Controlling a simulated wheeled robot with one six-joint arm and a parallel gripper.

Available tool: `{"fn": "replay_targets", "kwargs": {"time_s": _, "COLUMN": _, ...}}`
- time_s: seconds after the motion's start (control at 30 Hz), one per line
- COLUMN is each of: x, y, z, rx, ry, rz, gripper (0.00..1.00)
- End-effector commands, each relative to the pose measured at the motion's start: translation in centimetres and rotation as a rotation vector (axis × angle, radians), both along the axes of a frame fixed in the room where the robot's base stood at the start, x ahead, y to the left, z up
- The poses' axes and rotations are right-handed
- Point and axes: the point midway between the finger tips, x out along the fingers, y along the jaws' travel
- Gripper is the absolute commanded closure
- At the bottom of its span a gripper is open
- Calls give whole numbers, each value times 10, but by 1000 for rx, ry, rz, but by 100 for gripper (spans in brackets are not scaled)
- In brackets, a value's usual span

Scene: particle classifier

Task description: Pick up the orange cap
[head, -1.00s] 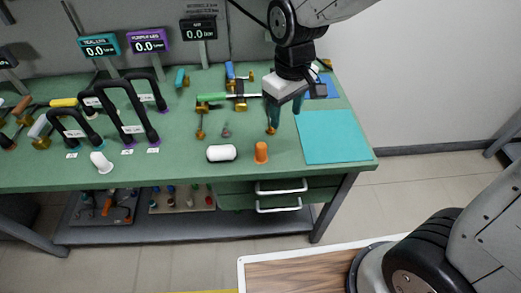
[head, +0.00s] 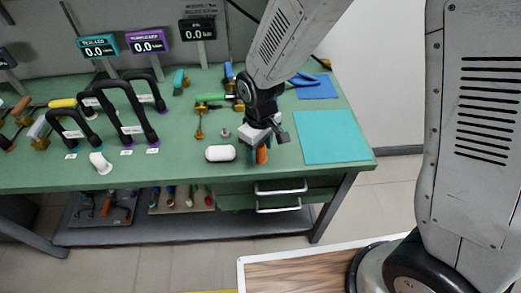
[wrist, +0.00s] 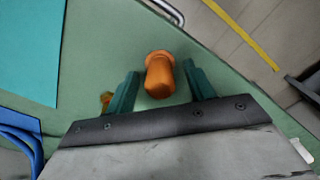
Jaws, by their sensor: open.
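The orange cap (head: 262,155) stands on the green table near its front edge, partly hidden behind my gripper (head: 261,151) in the head view. In the wrist view the orange cap (wrist: 160,75) lies between the two teal fingers of my gripper (wrist: 160,86), with a gap on each side. My gripper is open and its fingers straddle the cap without visible contact. How far the fingertips are above the table I cannot tell.
A white cylinder (head: 220,153) lies just left of the cap. A teal mat (head: 334,137) lies to the right. Brass-coloured tools and a green-handled tool (head: 211,97) lie behind. The table's front edge is close to the cap.

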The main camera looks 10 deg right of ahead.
Motion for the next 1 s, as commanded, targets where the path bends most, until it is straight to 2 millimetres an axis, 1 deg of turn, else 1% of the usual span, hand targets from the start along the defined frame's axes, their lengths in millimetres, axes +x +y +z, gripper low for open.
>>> {"fn": "replay_targets", "kwargs": {"time_s": 0.2, "x": 0, "y": 0, "z": -1, "rx": 1, "ry": -1, "rz": 0, "gripper": 46}}
{"fn": "replay_targets", "kwargs": {"time_s": 0.23, "x": 0, "y": 0, "z": -1, "rx": 1, "ry": -1, "rz": 0, "gripper": 52}}
{"fn": "replay_targets", "kwargs": {"time_s": 0.27, "x": 0, "y": 0, "z": -1, "rx": 1, "ry": -1, "rz": 0, "gripper": 60}}
{"fn": "replay_targets", "kwargs": {"time_s": 0.3, "x": 0, "y": 0, "z": -1, "rx": 1, "ry": -1, "rz": 0, "gripper": 71}}
{"fn": "replay_targets", "kwargs": {"time_s": 0.37, "x": 0, "y": 0, "z": -1, "rx": 1, "ry": -1, "rz": 0, "gripper": 88}}
{"fn": "replay_targets", "kwargs": {"time_s": 0.63, "x": 0, "y": 0, "z": 0, "rx": 1, "ry": -1, "rz": 0, "gripper": 89}}
{"fn": "replay_targets", "kwargs": {"time_s": 0.77, "x": 1, "y": 0, "z": 3, "rx": 1, "ry": -1, "rz": 0, "gripper": 89}}
{"fn": "replay_targets", "kwargs": {"time_s": 0.87, "x": 1, "y": 1, "z": 11, "rx": 2, "ry": -4, "rz": 0, "gripper": 89}}
{"fn": "replay_targets", "kwargs": {"time_s": 1.0, "x": 1, "y": 1, "z": 30, "rx": 3, "ry": -6, "rz": 0, "gripper": 89}}
